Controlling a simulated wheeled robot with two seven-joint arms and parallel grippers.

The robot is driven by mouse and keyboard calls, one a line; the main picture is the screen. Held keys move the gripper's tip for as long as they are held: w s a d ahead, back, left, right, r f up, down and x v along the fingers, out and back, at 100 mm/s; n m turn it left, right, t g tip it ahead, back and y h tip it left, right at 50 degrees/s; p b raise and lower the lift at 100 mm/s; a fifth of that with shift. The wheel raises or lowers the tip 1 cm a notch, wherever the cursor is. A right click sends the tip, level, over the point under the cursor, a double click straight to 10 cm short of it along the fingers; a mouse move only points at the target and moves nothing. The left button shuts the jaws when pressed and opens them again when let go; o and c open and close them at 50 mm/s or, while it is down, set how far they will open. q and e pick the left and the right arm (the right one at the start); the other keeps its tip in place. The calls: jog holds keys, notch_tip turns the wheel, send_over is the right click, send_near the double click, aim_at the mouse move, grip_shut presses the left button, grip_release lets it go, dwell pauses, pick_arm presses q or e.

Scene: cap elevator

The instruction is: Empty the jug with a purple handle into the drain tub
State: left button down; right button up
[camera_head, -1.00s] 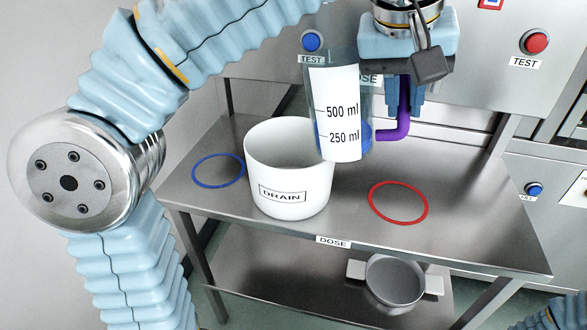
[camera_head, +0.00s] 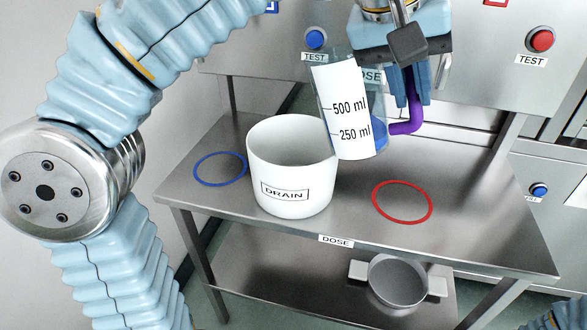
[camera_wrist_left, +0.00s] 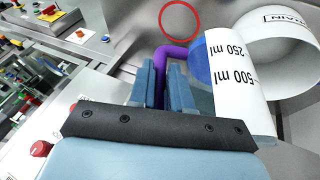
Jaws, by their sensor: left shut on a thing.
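The jug (camera_head: 345,115) is clear with a white scale label and a purple handle (camera_head: 411,115). Blue liquid (camera_head: 380,134) shows near its bottom. My left gripper (camera_head: 410,92) is shut on the purple handle and holds the jug above the table, tilted, with its top leaning left. The white drain tub (camera_head: 291,185) stands on the table just left of and below the jug; the jug's lower edge overlaps its right rim in the head view. In the left wrist view, the gripper (camera_wrist_left: 160,82) grips the handle, with the drain tub (camera_wrist_left: 290,45) beyond the jug. My right gripper is not visible.
The steel table (camera_head: 345,215) carries a blue ring (camera_head: 220,181) left of the tub and a red ring (camera_head: 374,203) right of it. A grey pot (camera_head: 398,283) sits on the lower shelf. A panel with test buttons (camera_head: 541,40) stands behind.

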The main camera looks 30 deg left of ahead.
pick_arm(q)
jog(key=shift+r, duration=0.1)
dwell(0.3)
jog(key=shift+r+h, duration=0.3)
jog(key=shift+h, duration=0.1)
jog(key=shift+r, duration=0.1)
jog(key=shift+r+h, duration=0.2)
jog(key=shift+h, duration=0.2)
jog(key=shift+f, duration=0.1)
jog(key=shift+a+f+h+b, duration=0.2)
jog(key=shift+h+b, duration=0.2)
jog(key=shift+b, duration=0.3)
jog(key=shift+f+n, duration=0.1)
jog(key=shift+n, duration=0.2)
